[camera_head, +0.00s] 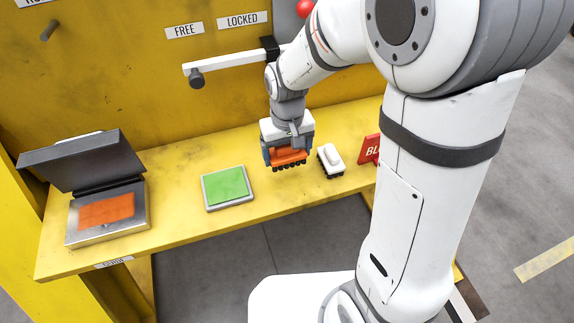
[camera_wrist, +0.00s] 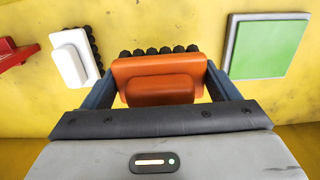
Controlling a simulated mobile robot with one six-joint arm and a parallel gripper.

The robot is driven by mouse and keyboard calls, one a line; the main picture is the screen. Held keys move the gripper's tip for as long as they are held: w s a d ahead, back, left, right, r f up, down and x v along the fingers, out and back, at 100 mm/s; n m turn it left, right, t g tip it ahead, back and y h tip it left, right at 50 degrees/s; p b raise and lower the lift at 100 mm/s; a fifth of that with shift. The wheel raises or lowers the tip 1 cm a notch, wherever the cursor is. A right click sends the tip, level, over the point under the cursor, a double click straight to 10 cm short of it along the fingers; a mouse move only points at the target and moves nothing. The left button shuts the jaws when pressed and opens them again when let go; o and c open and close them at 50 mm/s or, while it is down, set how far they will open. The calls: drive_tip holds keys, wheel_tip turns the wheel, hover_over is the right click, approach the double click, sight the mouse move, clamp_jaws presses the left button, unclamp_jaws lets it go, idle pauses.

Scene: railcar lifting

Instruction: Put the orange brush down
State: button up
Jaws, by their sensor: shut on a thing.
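The orange brush (camera_head: 289,157) is held between the fingers of my gripper (camera_head: 287,154), its dark bristles pointing down. In the wrist view the orange brush (camera_wrist: 156,80) sits between the two fingers of my gripper (camera_wrist: 158,90), with a row of black bristles along its far edge. The brush is over the yellow shelf (camera_head: 175,225), between the green pad and the white brush. I cannot tell whether the bristles touch the shelf.
A green pad in a grey tray (camera_head: 204,204) lies left of my gripper. A white brush (camera_head: 331,159) stands close on the right, beside a red sign (camera_head: 369,150). An open metal box (camera_head: 141,219) with an orange pad is at the far left. A white lever (camera_head: 225,65) is on the wall behind.

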sight(287, 177)
wheel_tip(287, 177, down, 3)
drive_tip(key=shift+w+r, duration=0.1)
drive_tip(key=shift+r, duration=0.05)
drive_tip(key=shift+f, duration=2)
drive_tip(key=shift+f, duration=0.1)
drive_tip(key=o, duration=0.8)
wheel_tip(287, 177, up, 12)
drive_tip(key=shift+r, duration=0.1)
drive_tip(key=s+d+r+m+t, duration=0.1)
drive_tip(key=s+d+r, duration=0.1)
drive_tip(key=s+d, duration=0.2)
drive_tip(key=s+d+r+m+t, duration=0.1)
drive_tip(key=s+d+r, duration=0.1)
drive_tip(key=s+d, duration=0.2)
drive_tip(key=s+d+r+m, duration=0.1)
drive_tip(key=s+d+r, duration=0.1)
drive_tip(key=s+d, duration=0.2)
drive_tip(key=shift+s+d+r+t, duration=0.25)
drive_tip(key=shift+d+t, duration=0.1)
drive_tip(key=shift+t, duration=0.05)
